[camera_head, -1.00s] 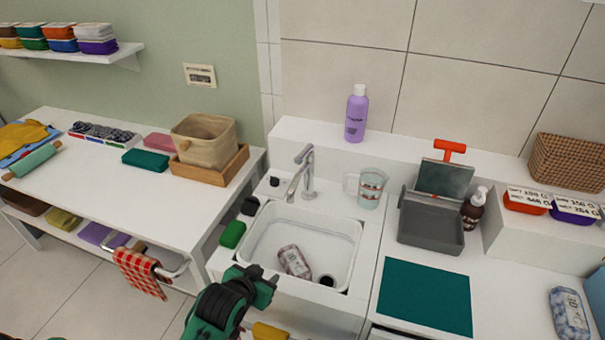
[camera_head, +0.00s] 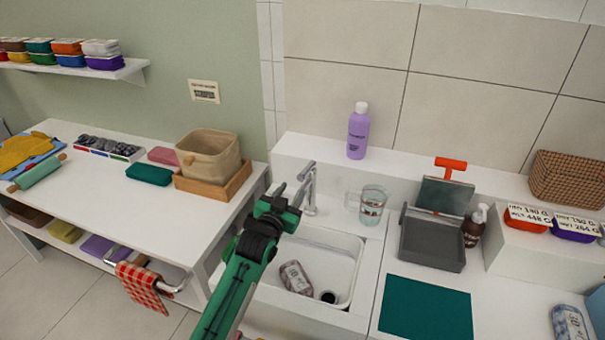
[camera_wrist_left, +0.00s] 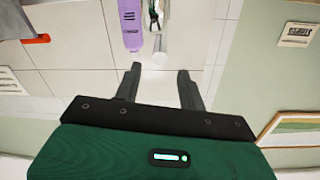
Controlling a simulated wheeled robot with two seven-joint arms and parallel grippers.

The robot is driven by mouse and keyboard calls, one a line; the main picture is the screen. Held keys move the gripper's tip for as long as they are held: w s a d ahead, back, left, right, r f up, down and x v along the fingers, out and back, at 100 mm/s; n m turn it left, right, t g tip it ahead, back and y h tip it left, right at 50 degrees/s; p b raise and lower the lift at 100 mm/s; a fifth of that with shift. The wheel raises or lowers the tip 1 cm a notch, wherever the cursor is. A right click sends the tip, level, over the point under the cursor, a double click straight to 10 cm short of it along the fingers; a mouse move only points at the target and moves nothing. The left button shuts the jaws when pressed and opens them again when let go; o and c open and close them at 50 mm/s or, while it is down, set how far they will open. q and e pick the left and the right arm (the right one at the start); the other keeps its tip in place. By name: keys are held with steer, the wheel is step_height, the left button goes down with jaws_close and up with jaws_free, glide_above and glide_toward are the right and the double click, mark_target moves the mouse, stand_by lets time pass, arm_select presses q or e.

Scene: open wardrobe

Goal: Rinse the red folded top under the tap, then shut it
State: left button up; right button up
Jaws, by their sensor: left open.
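A folded, patterned reddish-grey top (camera_head: 296,277) lies in the white sink basin (camera_head: 342,258), left of the dark drain. The silver tap (camera_head: 311,201) stands at the sink's back edge, and I see no water stream from it. My left gripper (camera_head: 291,190) is open and empty, raised at the tap's left side. Whether it touches the tap I cannot tell. In the left wrist view the open fingers (camera_wrist_left: 159,72) point toward the tap (camera_wrist_left: 158,20), with nothing between them. My left arm hides the sink's left side. My right gripper is not in view.
A measuring jug (camera_head: 372,205) stands right of the tap. A purple bottle (camera_head: 358,133) stands on the ledge behind. A grey bin (camera_head: 432,243) and teal mat (camera_head: 427,307) lie right of the sink. A table with a fabric basket (camera_head: 209,157) is at left.

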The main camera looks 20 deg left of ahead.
mark_target(303, 176)
arm_select(q)
steer(key=w, duration=0.3)
steer(key=w+p, duration=0.1)
steer(key=w, duration=0.1)
steer(key=w+p, duration=0.1)
steer(key=w, duration=0.2)
steer(key=shift+w+d, duration=0.3)
steer(key=shift+d, duration=0.05)
steer(key=shift+c, duration=0.4)
jaws_close()
